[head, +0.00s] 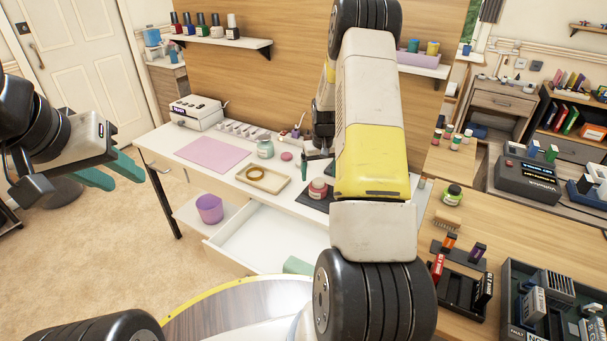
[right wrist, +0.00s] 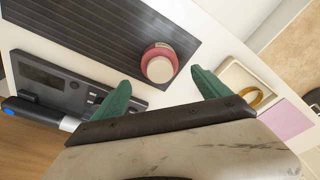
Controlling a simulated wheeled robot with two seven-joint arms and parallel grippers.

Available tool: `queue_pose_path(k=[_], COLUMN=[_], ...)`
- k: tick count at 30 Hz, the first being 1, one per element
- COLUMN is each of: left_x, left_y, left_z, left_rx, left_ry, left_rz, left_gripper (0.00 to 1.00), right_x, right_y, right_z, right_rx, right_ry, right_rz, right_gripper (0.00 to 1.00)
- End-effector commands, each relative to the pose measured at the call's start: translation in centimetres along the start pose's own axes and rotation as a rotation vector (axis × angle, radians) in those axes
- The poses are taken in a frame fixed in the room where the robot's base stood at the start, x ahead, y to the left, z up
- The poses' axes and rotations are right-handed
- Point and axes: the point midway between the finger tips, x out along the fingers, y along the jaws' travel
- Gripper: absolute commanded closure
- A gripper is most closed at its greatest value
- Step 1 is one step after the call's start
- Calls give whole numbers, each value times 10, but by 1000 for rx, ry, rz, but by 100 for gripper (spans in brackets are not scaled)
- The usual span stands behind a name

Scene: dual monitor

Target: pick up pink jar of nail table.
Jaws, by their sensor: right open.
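The pink jar (head: 318,188) with a pale lid stands on a dark ribbed mat (head: 312,202) on the white nail table (head: 255,193). In the right wrist view the pink jar (right wrist: 160,64) is seen from above, ahead of and between the green fingertips. My right gripper (right wrist: 163,88) is open and empty. My left gripper (head: 127,178) is open and empty over the floor, left of the table.
A dark device (right wrist: 55,85) lies beside the ribbed mat. An open white drawer (head: 265,243) juts out in front, with a purple cup (head: 209,208) left of it.

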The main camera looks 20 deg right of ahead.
Motion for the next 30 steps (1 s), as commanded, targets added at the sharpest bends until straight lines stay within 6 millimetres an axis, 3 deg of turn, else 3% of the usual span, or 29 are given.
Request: queue_pose_path(k=[9,19,27,30], left_x=[0,0,0,0], left_y=[0,0,0,0], left_z=[0,0,0,0], left_rx=[0,0,0,0], left_ry=[0,0,0,0], left_rz=[0,0,0,0], left_gripper=[64,64,64,64], right_x=[44,50,50,49], right_y=[-1,-1,-1,-1], right_z=[4,4,4,4], right_rx=[0,0,0,0], right_ry=[0,2,1,2], right_rz=[0,0,0,0], right_gripper=[14,16,69,84])
